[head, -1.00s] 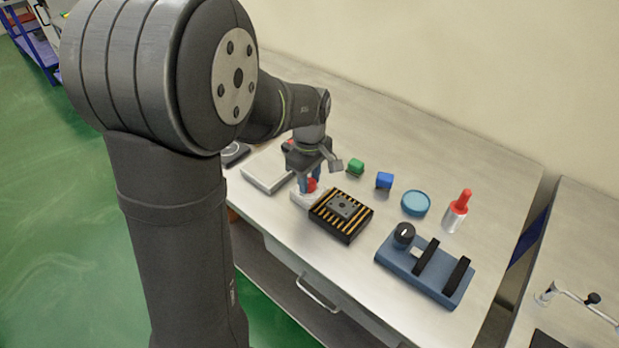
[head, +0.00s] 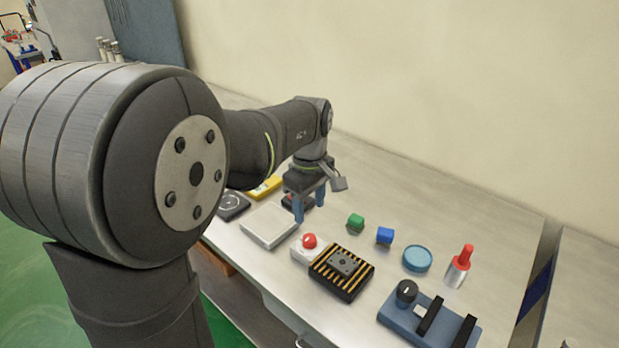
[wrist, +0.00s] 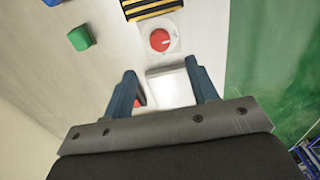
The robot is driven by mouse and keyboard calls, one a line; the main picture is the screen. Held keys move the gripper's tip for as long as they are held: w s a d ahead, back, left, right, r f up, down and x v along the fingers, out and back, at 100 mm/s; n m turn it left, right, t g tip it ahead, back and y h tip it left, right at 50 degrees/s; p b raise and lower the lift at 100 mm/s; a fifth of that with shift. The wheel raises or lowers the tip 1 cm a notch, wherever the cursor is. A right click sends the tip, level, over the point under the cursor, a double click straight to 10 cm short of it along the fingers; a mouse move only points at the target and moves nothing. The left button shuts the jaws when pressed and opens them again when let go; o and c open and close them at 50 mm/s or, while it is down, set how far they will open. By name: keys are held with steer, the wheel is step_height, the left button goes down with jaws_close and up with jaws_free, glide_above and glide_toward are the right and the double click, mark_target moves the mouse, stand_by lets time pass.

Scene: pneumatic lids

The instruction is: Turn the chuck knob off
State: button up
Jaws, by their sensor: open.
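A round red knob (head: 309,241) with a pale mark sits on a small white base next to a black-and-yellow striped block (head: 340,286) carrying a grey plate. The red knob also shows in the wrist view (wrist: 159,40), beyond my fingertips. A black knob (head: 406,291) with a white line stands on a blue fixture (head: 395,317) with two black bars at the right. I cannot tell for certain which knob is the chuck's.
A white flat pad (head: 268,225) and a dark scale-like item (head: 232,206) lie left. A yellow item (head: 264,187) is behind them. A green block (head: 355,223), blue block (head: 384,236), blue round lid (head: 417,259) and red-topped bottle (head: 459,267) stand behind and right. The back table is clear.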

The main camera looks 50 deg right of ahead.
step_height(320, 180, up, 8)
glide_above(310, 237)
steer(key=shift+a+f, duration=0.1)
steer(key=shift+f, duration=0.05)
steer(key=shift+f, duration=0.1)
stand_by(0.5)
step_height(310, 237, down, 17)
steer(key=shift+f, duration=0.15)
stand_by(0.4)
